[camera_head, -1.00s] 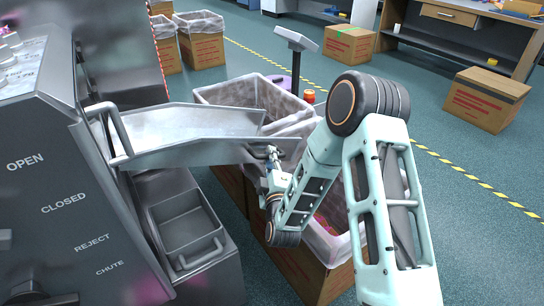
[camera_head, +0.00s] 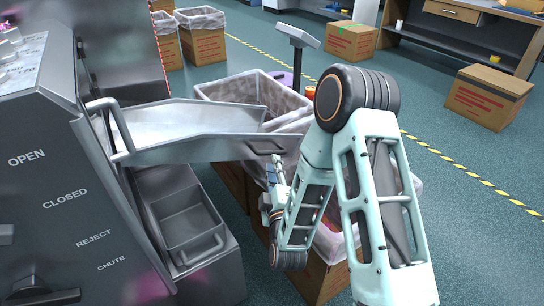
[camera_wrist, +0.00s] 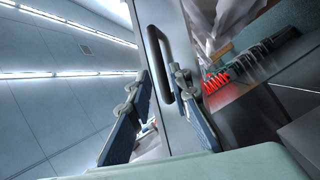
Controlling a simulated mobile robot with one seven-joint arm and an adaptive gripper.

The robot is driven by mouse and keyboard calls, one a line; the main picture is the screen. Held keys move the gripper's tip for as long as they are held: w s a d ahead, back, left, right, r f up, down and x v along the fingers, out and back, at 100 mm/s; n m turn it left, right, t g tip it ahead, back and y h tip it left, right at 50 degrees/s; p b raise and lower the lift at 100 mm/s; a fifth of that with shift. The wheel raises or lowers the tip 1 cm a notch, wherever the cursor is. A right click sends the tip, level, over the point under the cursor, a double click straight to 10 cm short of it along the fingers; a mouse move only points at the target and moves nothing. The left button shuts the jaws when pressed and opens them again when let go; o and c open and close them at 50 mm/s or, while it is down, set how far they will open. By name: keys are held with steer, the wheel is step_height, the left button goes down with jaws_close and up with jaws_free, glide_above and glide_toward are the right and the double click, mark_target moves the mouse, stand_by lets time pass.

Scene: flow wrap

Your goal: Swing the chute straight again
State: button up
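The grey metal chute (camera_head: 200,120) runs from the machine on the left out to the right in the head view. Its outer end lies over the area where two lined bins meet. A dark handle (camera_head: 266,147) sits on the chute's near side wall, close to that end. My gripper (camera_head: 275,172) is just below the handle, partly hidden by my arm. In the wrist view my gripper (camera_wrist: 160,80) is open, its two fingers spread apart. The dark handle (camera_wrist: 158,60) shows between and beyond the fingertips, apart from them as far as I can tell.
The back bin (camera_head: 235,91) and the front bin (camera_head: 322,277) have clear liners. A grey tray (camera_head: 187,228) stands below the chute. A panel on the left (camera_head: 60,225) reads open, closed, reject and chute. A post with a display (camera_head: 297,36) stands behind the bins.

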steer(key=s, duration=0.5)
steer(key=shift+s+d, duration=0.3)
steer(key=shift+d, duration=0.1)
